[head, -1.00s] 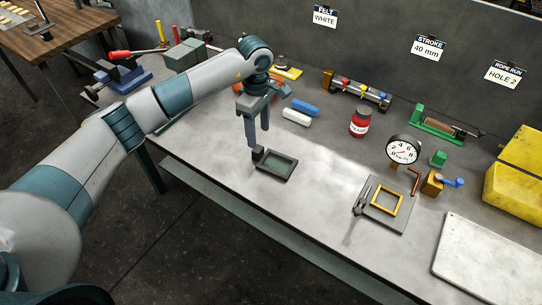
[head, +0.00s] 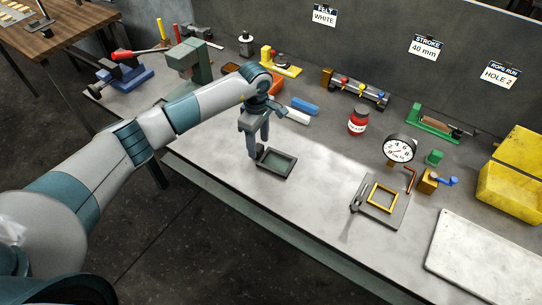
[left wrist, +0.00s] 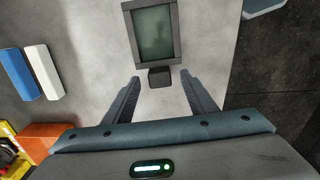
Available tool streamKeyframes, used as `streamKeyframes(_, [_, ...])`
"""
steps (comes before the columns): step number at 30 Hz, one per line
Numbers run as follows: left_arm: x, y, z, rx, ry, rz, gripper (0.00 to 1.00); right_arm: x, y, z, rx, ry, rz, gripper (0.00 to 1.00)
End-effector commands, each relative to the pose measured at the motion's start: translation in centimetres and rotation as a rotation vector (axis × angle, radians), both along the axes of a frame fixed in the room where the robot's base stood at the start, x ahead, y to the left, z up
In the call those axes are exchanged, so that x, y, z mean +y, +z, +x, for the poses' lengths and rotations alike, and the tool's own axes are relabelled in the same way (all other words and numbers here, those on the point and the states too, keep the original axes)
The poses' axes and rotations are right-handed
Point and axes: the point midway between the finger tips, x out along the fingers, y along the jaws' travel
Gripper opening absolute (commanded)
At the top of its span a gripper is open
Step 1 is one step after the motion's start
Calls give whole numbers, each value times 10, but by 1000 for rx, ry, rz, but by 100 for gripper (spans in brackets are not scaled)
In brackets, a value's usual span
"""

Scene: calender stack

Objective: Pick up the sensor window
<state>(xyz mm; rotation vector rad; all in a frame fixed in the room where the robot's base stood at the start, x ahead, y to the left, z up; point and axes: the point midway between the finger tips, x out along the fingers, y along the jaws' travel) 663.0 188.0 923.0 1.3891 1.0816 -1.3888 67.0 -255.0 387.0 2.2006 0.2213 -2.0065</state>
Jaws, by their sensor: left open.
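The sensor window (head: 277,163) is a dark rectangular frame with a greenish pane and a small dark block at its left end. It lies flat on the grey bench near the front edge. In the left wrist view the sensor window (left wrist: 155,35) is at the top, its block (left wrist: 159,77) facing me. My left gripper (head: 258,148) is open, pointing down at the block end. In the left wrist view the left gripper (left wrist: 160,79) has its fingers apart, with the block appearing between their tips. Contact cannot be told. My right gripper is not in view.
A white block (head: 295,115) and a blue block (head: 305,106) lie behind the gripper. A red jar (head: 358,121), a dial gauge (head: 398,149) and a plate with a yellow frame (head: 382,198) are to the right. The bench between window and plate is clear.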

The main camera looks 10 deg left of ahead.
Motion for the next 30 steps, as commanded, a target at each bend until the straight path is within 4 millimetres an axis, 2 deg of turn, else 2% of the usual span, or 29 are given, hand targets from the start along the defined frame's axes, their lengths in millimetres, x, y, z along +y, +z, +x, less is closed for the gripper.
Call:
streamKeyframes(1, [1,-2,-1,5,2,0,52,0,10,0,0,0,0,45])
streamKeyframes(3, [2,-9,0,4,2,1,52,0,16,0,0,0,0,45])
streamKeyframes(9, [2,-30,1,3,1,1,52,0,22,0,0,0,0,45])
streamKeyframes(24, [2,-33,1,1,0,0,52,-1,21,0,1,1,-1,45])
streamKeyframes(26, [2,-33,1,1,0,0,40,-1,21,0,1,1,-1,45])
streamKeyframes(30, [2,-33,1,1,0,0,6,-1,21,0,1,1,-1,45])
